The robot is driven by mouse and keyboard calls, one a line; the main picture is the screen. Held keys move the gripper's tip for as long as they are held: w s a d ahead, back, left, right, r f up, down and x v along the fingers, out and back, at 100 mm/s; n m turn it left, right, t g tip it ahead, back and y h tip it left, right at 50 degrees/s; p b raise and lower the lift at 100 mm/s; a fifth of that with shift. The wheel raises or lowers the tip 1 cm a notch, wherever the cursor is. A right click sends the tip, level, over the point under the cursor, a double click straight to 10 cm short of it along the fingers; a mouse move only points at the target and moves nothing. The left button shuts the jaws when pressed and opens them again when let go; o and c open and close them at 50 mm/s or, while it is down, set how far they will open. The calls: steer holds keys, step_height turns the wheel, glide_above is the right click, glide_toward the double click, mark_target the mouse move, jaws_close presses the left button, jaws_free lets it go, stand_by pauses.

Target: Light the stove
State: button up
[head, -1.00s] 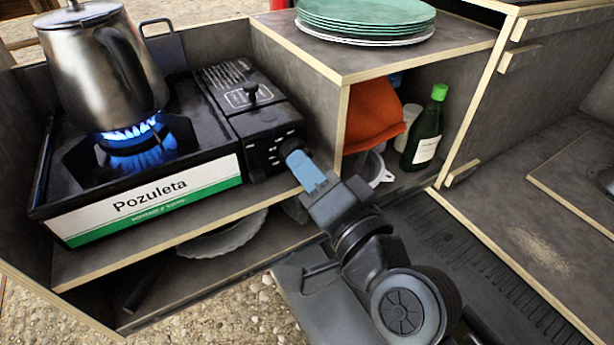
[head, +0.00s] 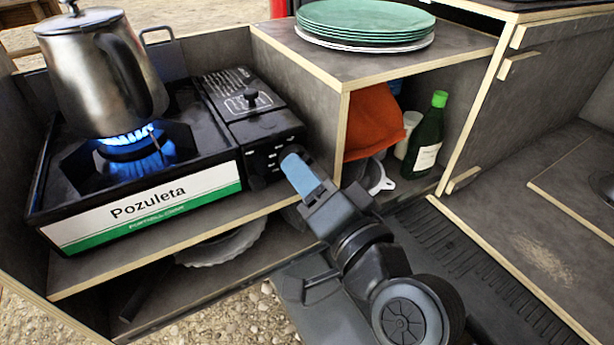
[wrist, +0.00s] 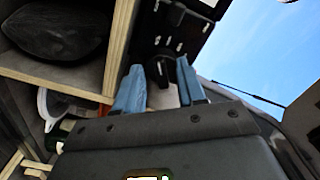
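The black camping stove (head: 212,128), with a white and green "Pozuleta" label on its side, stands on the left shelf. A blue flame (head: 128,140) burns at its burner under a steel kettle (head: 98,75). In the wrist view a black control knob (wrist: 158,72) shows on the stove's front panel. My gripper (wrist: 162,85) has its two blue fingers apart, one on each side of the knob in that view, with nothing held. In the head view my gripper (head: 288,162) is just in front of the panel; the knob is hard to make out there.
A wooden divider stands right of the stove, with green plates (head: 365,18) on top. Below are an orange cloth (head: 372,122) and a green bottle (head: 426,135). A pale dish (head: 222,245) lies under the stove shelf.

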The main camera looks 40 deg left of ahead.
steer(key=v, duration=0.8)
stand_by(0.6)
